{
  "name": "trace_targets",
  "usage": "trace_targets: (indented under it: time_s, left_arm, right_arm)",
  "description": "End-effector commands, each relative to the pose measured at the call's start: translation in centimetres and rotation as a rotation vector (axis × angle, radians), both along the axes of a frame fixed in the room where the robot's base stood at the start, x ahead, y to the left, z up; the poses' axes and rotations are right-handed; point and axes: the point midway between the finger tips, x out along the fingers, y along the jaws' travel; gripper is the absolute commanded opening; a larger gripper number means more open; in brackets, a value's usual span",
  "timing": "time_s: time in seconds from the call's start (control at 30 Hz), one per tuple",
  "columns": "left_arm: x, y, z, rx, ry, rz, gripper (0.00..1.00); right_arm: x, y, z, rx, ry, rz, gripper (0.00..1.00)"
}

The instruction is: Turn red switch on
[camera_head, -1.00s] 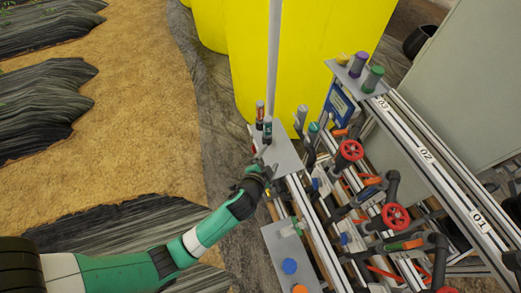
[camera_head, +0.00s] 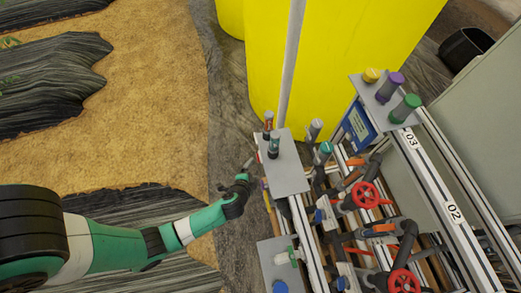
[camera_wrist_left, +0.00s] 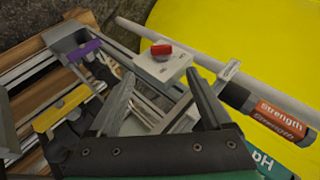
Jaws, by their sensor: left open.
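The red switch (camera_wrist_left: 162,49) is a small red knob on a pale grey box (camera_wrist_left: 160,70), upper middle of the left wrist view. My left gripper (camera_wrist_left: 159,77) is open and empty, its two dark fingers pointing toward the box with the switch between and beyond their tips. I cannot judge the remaining gap exactly. In the head view my left gripper (camera_head: 247,165) is beside the left edge of a grey plate (camera_head: 286,178). The switch is too small to make out surely there. My right gripper is not in view.
Sensors labelled Strength (camera_wrist_left: 282,115) and pH lie close right of the fingers in the wrist view. Yellow (camera_wrist_left: 62,108) and purple (camera_wrist_left: 84,50) handles are at left. A yellow tank (camera_head: 330,60) stands behind; red valve wheels (camera_head: 366,195) are right. Straw ground at left is open.

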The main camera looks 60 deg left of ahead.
Motion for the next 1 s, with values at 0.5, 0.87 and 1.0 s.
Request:
trace_targets:
  time_s: [0.5,0.87,1.0]
  left_arm:
    - [5.7,4.9,-6.9,-0.001,-0.003,0.003,0.82]
    - [6.5,5.5,-7.2,-0.001,-0.003,0.000,0.82]
    - [6.5,5.5,-7.2,-0.001,-0.003,0.000,0.65]
  right_arm:
    - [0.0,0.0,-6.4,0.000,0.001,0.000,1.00]
    - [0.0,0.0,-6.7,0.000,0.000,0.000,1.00]
    - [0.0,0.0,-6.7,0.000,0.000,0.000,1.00]
